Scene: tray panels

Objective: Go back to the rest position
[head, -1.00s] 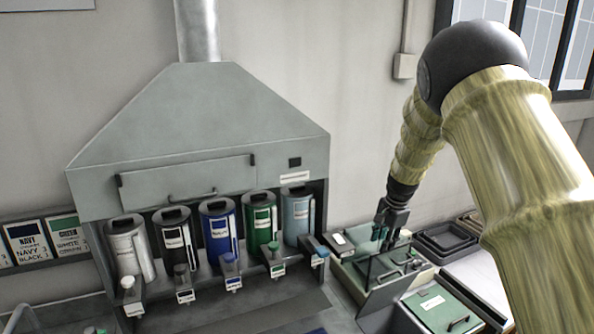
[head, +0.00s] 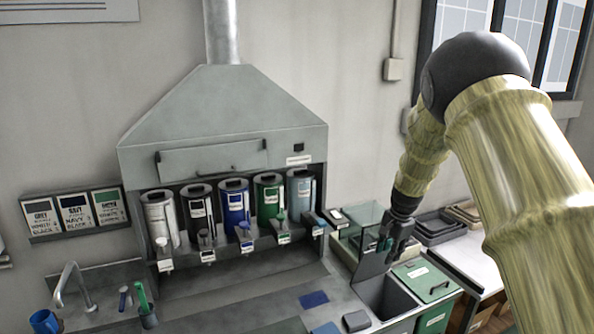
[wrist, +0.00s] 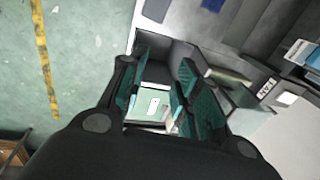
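My gripper (head: 388,243) hangs pointing down at the right in the head view, at the end of my raised, bent arm. In that view it overlaps the upright panel at the back of an open grey bin (head: 398,300); the gap between them is unclear. In the wrist view my gripper (wrist: 157,85) has its two teal-padded fingers apart. I see nothing held between them. A green lid with a white label (wrist: 152,103) shows below, through the gap.
A grey hood (head: 220,110) stands over several labelled canisters with taps (head: 235,205). A green-lidded bin (head: 425,278) is beside the open bin, with dark trays (head: 437,228) behind. A tap (head: 70,285) and blue mug (head: 44,321) are at left. Wrist view shows green floor (wrist: 85,40).

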